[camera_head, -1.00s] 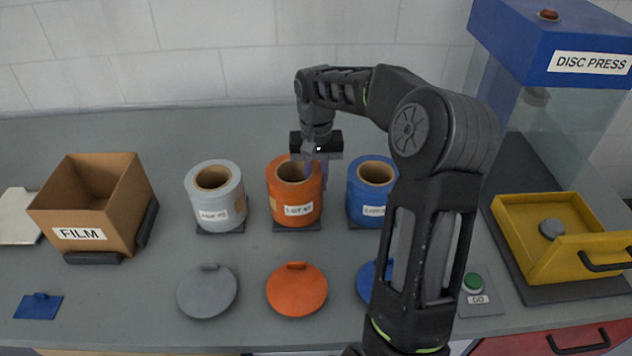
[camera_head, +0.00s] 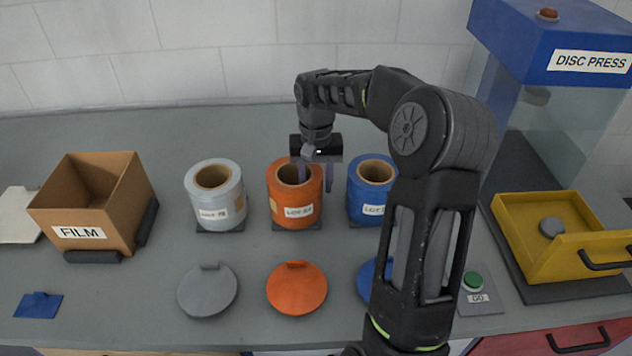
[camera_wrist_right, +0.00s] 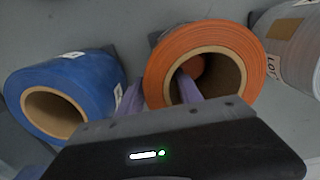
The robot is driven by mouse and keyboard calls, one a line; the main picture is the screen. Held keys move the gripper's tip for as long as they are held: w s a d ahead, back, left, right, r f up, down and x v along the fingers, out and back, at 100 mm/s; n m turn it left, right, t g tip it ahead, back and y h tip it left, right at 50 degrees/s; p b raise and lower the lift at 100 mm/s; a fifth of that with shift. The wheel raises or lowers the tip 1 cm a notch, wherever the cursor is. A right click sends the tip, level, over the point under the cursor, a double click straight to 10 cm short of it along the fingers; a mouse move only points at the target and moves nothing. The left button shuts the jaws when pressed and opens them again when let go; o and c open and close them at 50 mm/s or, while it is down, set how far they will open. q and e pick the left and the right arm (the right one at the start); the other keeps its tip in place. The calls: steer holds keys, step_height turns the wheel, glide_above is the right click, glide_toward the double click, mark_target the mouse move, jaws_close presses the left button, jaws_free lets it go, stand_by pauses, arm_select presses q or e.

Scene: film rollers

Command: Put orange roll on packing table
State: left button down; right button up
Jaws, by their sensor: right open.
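The orange roll (camera_head: 295,203) stands upright on a dark pad, its open core facing up and a white label on its front. My right gripper (camera_head: 317,178) is above its right rim, with its jaws open. One finger reaches into the core and the other is outside, between the orange and blue rolls. The right wrist view shows the same orange roll (camera_wrist_right: 216,42) and gripper (camera_wrist_right: 160,95), with the roll's wall between the fingers. The worktable (camera_head: 130,322) is grey; I cannot tell which surface is the packing table. My left gripper is not in view.
A grey roll (camera_head: 214,200) and a blue roll (camera_head: 366,193) flank the orange one closely. Grey, orange and blue discs (camera_head: 297,290) lie in front. A cardboard FILM box (camera_head: 125,215) is left; a yellow tray (camera_head: 520,250) and disc press (camera_head: 560,50) are right.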

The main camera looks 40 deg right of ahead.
steer(key=shift+r, duration=0.2)
step_height(320, 180, up, 8)
steer(key=shift+r+p, duration=1.1)
steer(key=shift+r, duration=0.9)
